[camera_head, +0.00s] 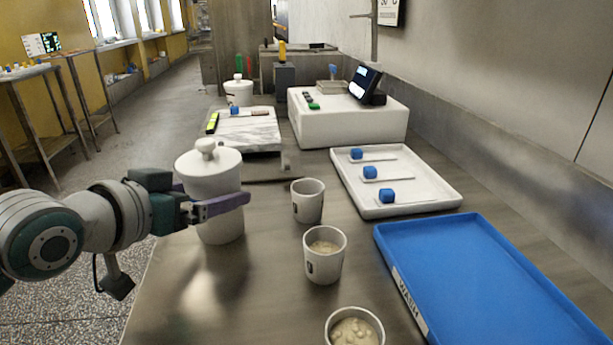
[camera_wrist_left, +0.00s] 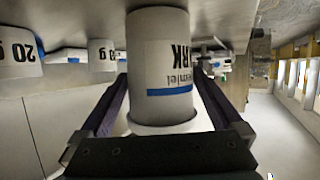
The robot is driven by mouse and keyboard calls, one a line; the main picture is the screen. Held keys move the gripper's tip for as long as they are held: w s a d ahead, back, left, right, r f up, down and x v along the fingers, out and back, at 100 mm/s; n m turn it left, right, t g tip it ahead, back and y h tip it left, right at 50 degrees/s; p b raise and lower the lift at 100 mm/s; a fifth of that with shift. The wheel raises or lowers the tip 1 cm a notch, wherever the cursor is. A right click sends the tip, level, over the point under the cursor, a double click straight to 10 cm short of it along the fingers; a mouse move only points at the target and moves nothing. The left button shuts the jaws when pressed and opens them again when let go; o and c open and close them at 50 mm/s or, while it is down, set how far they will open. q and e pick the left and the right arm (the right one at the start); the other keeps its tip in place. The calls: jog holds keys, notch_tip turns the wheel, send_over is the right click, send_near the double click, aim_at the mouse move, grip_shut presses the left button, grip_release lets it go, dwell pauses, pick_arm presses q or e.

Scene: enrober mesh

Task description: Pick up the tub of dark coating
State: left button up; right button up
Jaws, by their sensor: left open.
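The tub (camera_head: 215,170) is a tall white canister with a knobbed lid, upright on the steel table at centre left. In the left wrist view the tub (camera_wrist_left: 160,50) appears upside down, with a blue band and a label ending in "RK". My left gripper (camera_head: 218,196) is open, with one purple finger across the near side of the tub and the other partly hidden behind it. In the left wrist view the fingers (camera_wrist_left: 160,85) stand on either side of the tub, with narrow gaps visible. My right gripper is not in view.
White cups stand right of the tub: one farther (camera_head: 308,201), one middle (camera_head: 324,262), one at the front edge (camera_head: 355,330). A blue tray (camera_head: 480,280) and a white tray (camera_head: 440,196) with blue-handled tools lie right. A second white tub (camera_head: 238,90) and a white machine (camera_head: 345,125) stand behind.

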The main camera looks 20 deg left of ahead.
pick_arm(q)
jog(key=shift+x, duration=0.75)
jog(key=shift+c, duration=0.4)
jog(key=c, duration=1.5)
jog(key=shift+r, duration=0.1)
grip_shut()
